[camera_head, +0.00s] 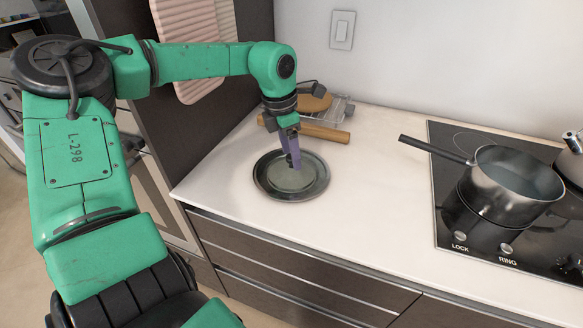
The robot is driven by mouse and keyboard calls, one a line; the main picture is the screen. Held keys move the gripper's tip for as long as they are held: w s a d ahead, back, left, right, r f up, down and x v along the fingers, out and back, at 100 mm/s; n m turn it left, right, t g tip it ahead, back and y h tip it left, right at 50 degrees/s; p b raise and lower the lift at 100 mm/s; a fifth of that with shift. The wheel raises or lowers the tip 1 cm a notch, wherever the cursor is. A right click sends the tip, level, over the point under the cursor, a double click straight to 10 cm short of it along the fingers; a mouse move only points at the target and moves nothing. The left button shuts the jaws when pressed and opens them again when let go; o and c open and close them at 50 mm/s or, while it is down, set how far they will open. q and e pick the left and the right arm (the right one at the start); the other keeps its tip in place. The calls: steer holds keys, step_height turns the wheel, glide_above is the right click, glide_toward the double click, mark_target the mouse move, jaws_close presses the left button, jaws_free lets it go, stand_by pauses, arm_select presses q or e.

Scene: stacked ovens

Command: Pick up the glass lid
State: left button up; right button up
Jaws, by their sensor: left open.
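The glass lid (284,183) lies flat on the white counter, a round grey glass disc with a dark rim. My left gripper (291,163) points down over the middle of the lid with its purple-grey fingers open. The fingertips appear at or just above the lid's centre, and I cannot tell whether they touch it. The fingers hide part of the lid's middle, so a knob there cannot be made out. My right gripper is not in view.
A pot (510,185) stands on the black cooktop (450,215) at the right. Counter between lid and cooktop is clear.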

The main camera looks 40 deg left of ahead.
arm_select(q)
steer(key=shift+w+f, duration=0.2)
steer(key=shift+f, duration=0.75)
steer(key=shift+r, duration=0.1)
jaws_close()
